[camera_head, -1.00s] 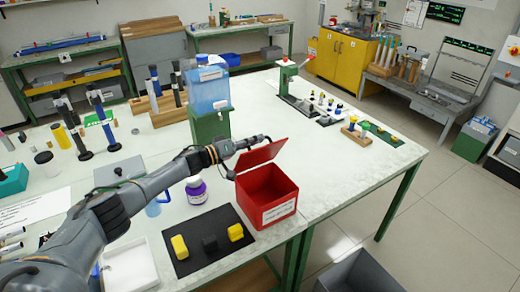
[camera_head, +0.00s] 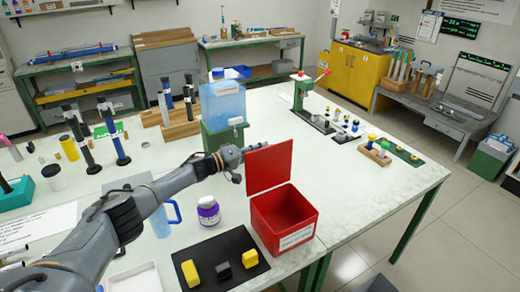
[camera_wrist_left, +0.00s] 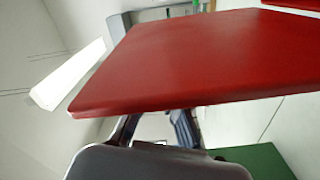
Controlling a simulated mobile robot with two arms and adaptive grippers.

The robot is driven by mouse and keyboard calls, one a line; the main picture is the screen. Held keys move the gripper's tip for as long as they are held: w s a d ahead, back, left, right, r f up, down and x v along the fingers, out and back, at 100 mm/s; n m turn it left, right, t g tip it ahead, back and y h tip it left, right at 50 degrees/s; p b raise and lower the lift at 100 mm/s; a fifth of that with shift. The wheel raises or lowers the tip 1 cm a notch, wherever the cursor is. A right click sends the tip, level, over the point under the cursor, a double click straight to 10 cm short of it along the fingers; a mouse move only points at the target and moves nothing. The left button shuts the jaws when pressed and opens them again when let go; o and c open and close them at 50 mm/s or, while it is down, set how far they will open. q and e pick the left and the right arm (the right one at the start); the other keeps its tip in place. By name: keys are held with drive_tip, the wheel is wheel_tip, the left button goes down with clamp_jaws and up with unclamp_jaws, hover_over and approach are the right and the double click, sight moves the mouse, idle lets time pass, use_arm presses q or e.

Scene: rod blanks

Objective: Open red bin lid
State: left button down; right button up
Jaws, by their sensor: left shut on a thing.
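The red bin (camera_head: 284,220) stands near the front edge of the white table, with a white label on its front. Its red lid (camera_head: 269,165) stands raised, close to upright, at the back left of the bin, and the inside of the bin shows. My left gripper (camera_head: 243,160) is at the left edge of the lid and shut on it. The lid (camera_wrist_left: 200,60) also fills much of the left wrist view and hides most of my gripper's fingers there. My right gripper is not in view.
A blue water container (camera_head: 223,104) on a green stand is behind my left gripper. A purple-labelled jar (camera_head: 208,210) stands left of the bin. A black mat (camera_head: 236,242) with yellow and black blocks lies in front. The table right of the bin is clear.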

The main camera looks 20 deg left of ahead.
use_arm(q)
drive_tip(key=shift+f, duration=0.2)
drive_tip(key=c, duration=1.4)
unclamp_jaws()
drive_tip(key=v, duration=1.2)
drive_tip(key=shift+a, duration=0.1)
